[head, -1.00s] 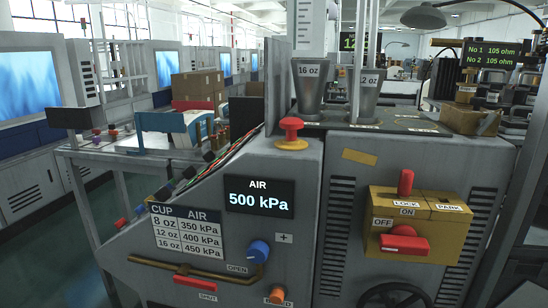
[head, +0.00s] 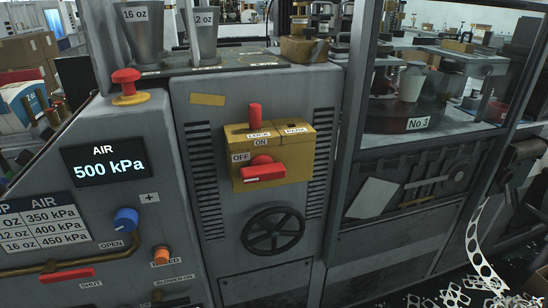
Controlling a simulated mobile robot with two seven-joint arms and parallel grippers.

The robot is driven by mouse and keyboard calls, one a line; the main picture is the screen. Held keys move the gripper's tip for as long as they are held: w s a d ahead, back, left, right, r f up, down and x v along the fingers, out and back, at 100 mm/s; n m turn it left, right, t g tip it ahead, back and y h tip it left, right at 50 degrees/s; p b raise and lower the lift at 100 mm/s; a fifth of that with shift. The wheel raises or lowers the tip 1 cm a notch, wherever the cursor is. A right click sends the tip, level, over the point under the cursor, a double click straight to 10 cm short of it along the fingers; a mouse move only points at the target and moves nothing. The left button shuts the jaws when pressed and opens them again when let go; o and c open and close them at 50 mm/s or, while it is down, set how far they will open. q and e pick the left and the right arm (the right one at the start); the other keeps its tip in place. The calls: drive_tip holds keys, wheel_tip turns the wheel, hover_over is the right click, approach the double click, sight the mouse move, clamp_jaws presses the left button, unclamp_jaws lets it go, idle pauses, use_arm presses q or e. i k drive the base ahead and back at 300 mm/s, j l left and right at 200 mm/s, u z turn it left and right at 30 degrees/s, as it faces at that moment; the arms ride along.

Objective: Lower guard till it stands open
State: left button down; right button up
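A tall framed bay (head: 352,120) with grey posts stands right of the yellow switch box in the head view. Through its upper opening I see a dark round turret with a No 3 label (head: 417,123) and a pale cup (head: 411,84). The guard is likely the clear panel in this frame; I cannot tell its edges or whether it is raised. The yellow box (head: 271,151) has a red lever (head: 255,115) standing upright by LOCK and a red handle (head: 264,172) by OFF and ON. Neither gripper is in view.
A red mushroom button (head: 126,81), an AIR display reading 500 kPa (head: 106,167), a blue knob (head: 126,219) and a red SHUT lever (head: 67,275) are on the left cabinet. A black handwheel (head: 273,231) is below the box. Punched scrap strip (head: 478,245) hangs and piles at lower right.

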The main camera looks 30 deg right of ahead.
sight(358, 153)
drive_tip(key=z, duration=2)
